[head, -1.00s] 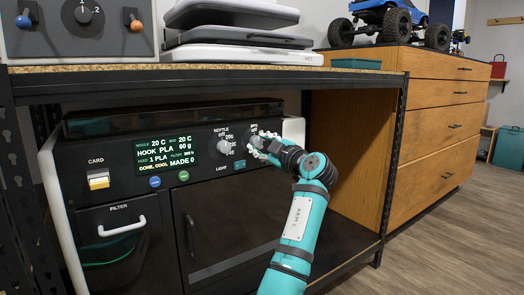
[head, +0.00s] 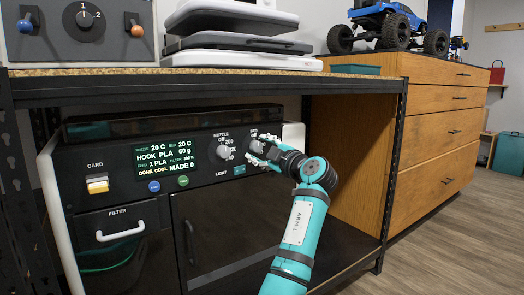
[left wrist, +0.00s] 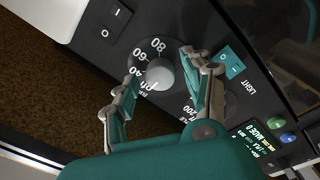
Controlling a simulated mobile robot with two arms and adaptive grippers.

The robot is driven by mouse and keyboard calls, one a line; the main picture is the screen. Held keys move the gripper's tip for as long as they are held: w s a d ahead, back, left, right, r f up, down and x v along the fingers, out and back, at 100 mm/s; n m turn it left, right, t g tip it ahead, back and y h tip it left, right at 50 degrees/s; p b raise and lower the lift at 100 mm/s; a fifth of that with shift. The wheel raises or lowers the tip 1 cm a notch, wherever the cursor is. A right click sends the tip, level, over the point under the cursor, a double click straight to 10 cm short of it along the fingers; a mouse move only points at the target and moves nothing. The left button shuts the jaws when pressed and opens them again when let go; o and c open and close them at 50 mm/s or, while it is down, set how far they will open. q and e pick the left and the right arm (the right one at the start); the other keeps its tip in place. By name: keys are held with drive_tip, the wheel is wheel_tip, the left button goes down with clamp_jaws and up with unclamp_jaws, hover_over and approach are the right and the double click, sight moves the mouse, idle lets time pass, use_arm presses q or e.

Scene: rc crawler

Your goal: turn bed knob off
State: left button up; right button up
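The bed knob (left wrist: 160,75) is a round grey knob on the machine's black front panel. White dial numbers, 40, 60 and 80 among them, surround it in the left wrist view. My left gripper (left wrist: 161,62) is open, with one finger on each side of the knob and visible gaps between. In the head view my left gripper (head: 262,150) is at the right end of the panel and hides much of the bed knob. I cannot make out the knob's pointer. My right gripper is not in view.
The nozzle knob (head: 226,150) is just left of the bed knob. The display (head: 165,158) reads 20 C for nozzle and bed. A teal light switch (left wrist: 231,62) is close to one finger. The shelf (head: 210,85) passes above; a wooden cabinet (head: 350,150) stands right.

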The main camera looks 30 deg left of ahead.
use_arm(q)
drive_tip(key=v, duration=1.2)
idle(0.4)
